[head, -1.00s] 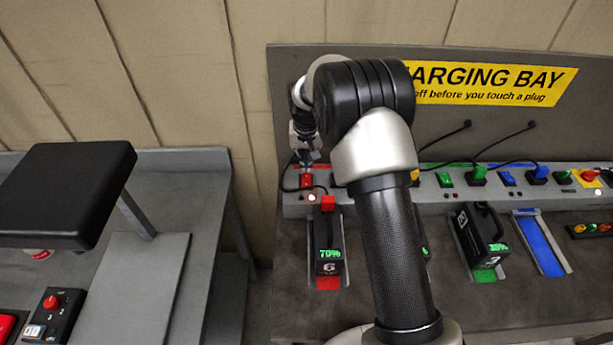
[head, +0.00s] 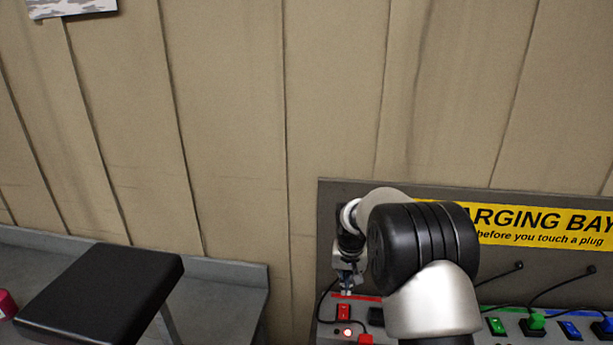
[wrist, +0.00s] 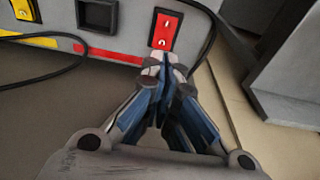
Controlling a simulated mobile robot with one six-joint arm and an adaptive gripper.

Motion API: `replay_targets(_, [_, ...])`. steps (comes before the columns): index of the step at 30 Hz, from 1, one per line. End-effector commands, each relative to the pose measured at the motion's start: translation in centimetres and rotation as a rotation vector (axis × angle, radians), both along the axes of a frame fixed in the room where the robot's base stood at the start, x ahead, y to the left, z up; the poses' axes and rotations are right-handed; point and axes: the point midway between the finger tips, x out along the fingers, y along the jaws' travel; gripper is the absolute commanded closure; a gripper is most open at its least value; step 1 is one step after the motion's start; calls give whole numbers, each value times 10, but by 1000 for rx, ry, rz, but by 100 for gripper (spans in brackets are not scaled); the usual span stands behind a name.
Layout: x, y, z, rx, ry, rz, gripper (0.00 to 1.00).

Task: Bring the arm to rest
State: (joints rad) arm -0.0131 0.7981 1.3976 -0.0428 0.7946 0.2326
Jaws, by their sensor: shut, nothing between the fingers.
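My gripper (head: 347,290) is at the left end of the charging bay, just above a red rocker switch (head: 343,312). In the wrist view my gripper (wrist: 168,66) is shut and empty, its blue-sided fingers together. The fingertips point at the lower end of the red switch (wrist: 165,30); I cannot tell whether they touch it. My arm is still stretched out over the bay, and its dark elbow covers part of the yellow sign.
The charging bay's back panel carries a yellow sign (head: 545,222). Green (head: 497,326) and blue (head: 569,330) switches and plugs with black cables stand to the right. A black-topped stool-like seat (head: 100,295) is at the left. The beige wall is behind.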

Motion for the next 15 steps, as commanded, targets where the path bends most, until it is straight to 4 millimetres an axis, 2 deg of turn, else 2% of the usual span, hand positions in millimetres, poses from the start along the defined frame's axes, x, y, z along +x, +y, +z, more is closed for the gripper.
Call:
replay_targets(5, [-29, -1, 62, -1, -40, 21, 100])
replay_targets(9, [-70, -2, 110, -2, -67, 43, 100])
replay_targets(15, [-137, -2, 162, -5, -107, 74, 100])
